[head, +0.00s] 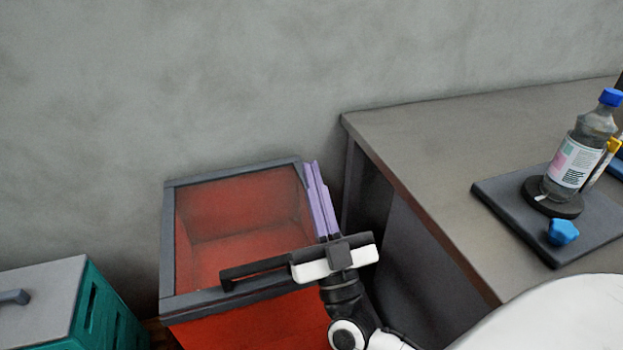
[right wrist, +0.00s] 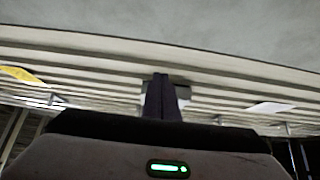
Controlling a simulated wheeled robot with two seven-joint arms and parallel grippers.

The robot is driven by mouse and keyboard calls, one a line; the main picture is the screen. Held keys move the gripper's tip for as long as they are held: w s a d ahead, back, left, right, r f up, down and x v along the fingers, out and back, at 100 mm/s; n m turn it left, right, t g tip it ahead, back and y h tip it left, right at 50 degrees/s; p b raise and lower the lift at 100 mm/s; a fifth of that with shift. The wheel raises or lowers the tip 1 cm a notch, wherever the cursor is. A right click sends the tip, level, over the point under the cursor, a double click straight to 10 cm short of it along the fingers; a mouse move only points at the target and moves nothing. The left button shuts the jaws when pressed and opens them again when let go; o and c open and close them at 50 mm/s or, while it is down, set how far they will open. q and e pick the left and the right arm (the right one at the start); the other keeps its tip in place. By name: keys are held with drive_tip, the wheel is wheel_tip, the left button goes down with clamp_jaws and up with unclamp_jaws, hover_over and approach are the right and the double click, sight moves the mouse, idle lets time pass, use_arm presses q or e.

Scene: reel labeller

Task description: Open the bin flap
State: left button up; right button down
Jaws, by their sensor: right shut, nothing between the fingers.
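A red bin (head: 168,240) with a grey rim stands on the floor left of the table. Its red inside shows, and I make out no solid flap over its top; whether a clear one is there I cannot tell. A dark bar like a handle (head: 250,270) lies near its front edge, its right end meeting my white gripper body in the picture. My right gripper (head: 312,165) is shut and empty, its lavender fingers along the bin's right rim; touching or apart I cannot tell. The fingers also show dark in the right wrist view (right wrist: 160,80). My left gripper is out of view.
A teal box (head: 105,315) with a grey, handled lid (head: 35,300) stands at the lower left. The grey table (head: 430,130) is close on the right, bearing a dark plate (head: 510,205), a blue-capped bottle (head: 570,165) and a blue knob (head: 563,231). A bare wall is behind.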

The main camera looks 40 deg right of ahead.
drive_tip(key=p+x, duration=0.1)
drive_tip(key=x, duration=1)
drive_tip(key=shift+a+f, duration=0.1)
idle(1.0)
